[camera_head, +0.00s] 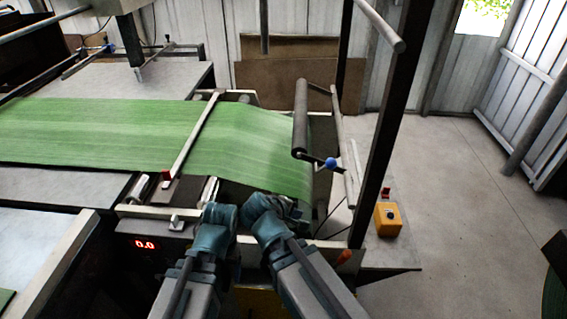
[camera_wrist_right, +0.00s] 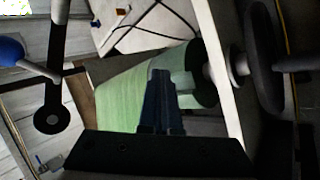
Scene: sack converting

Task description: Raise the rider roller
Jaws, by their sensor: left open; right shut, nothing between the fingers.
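The rider roller, a dark grey cylinder (camera_head: 300,118), hangs on its arms above the right end of the green web (camera_head: 100,130). A lever with a blue ball knob (camera_head: 330,163) sits at its near end; a blue knob (camera_wrist_right: 10,50) also shows at the left edge of the right wrist view. My right gripper (camera_head: 266,206) is shut and empty, in front of the web's drooping end, left of and below the knob and apart from it. Its shut fingers (camera_wrist_right: 161,78) show before the green material. My left gripper (camera_head: 221,212) is beside it on the left, with its fingers hard to make out.
A black upright post (camera_head: 395,130) stands right of the roller. A yellow button box (camera_head: 388,220) sits to the right, near an orange-tipped handle (camera_head: 343,257). A red display (camera_head: 145,244) is at the left front. The concrete floor (camera_head: 460,200) at right is mostly clear.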

